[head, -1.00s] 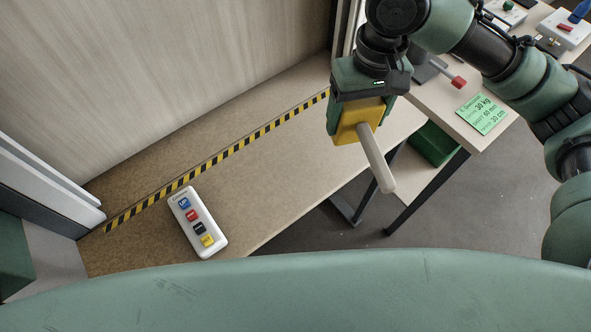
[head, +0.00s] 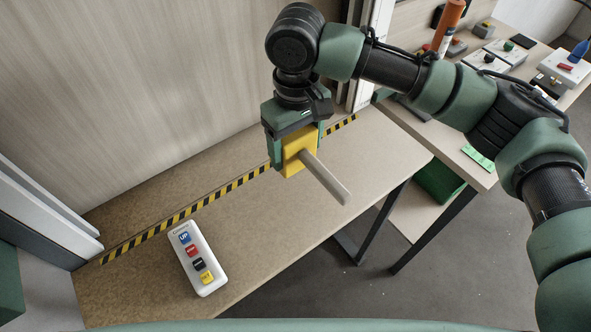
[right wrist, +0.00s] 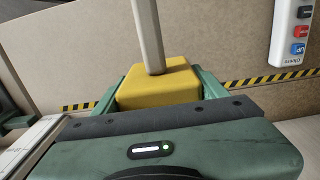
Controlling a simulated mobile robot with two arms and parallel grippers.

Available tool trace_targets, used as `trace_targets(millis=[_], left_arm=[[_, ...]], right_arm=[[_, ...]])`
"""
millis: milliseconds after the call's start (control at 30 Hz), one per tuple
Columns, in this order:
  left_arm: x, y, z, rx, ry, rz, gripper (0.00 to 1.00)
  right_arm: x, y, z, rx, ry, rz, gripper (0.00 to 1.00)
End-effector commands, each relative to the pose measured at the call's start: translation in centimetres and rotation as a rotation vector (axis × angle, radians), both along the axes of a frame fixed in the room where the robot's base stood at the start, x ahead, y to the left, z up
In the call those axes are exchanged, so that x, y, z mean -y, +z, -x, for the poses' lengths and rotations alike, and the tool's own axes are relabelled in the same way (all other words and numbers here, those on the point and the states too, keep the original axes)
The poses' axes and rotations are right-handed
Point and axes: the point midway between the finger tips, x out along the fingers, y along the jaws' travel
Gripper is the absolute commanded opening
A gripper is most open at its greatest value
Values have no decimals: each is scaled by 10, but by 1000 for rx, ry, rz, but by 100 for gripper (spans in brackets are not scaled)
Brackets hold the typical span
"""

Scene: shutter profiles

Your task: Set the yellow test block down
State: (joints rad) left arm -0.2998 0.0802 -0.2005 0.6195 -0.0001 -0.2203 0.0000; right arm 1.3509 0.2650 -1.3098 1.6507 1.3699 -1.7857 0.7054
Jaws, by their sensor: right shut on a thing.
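The yellow test block (head: 299,152) with a pale grey rod (head: 327,180) sticking out of it is between the fingers of my right gripper (head: 296,150). The gripper is shut on it. In the right wrist view the yellow block (right wrist: 160,84) sits between the green fingers, and its rod (right wrist: 148,35) points away. The block is over the brown work surface (head: 230,235), near the black-and-yellow striped line (head: 210,198). I cannot tell how high it is above the surface. My left gripper is not in view.
A white control box (head: 197,258) with blue, red, black and yellow buttons lies on the surface at left. A pale wall panel (head: 150,90) stands behind the striped line. A side table at right holds an orange cylinder (head: 449,25) and several switch boxes. The surface's middle is clear.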

Motion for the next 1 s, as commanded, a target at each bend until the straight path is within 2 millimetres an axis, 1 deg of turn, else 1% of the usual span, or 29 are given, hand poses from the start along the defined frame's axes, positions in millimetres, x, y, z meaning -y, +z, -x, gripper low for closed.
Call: trace_targets(millis=[33, 133, 200, 367, 633, 1000], left_arm=[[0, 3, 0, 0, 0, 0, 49], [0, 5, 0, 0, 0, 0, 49], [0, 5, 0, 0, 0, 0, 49], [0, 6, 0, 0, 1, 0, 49], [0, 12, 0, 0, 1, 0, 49], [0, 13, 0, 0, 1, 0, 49]], right_arm=[[0, -11, 1, -3, -1, 1, 29], [0, -28, 0, -2, -1, 0, 29], [0, -36, 0, -1, -2, 1, 29], [0, -46, 0, 0, -2, -1, 29], [0, -82, 0, -1, -2, 1, 29], [0, -87, 0, 0, -1, -1, 29]])
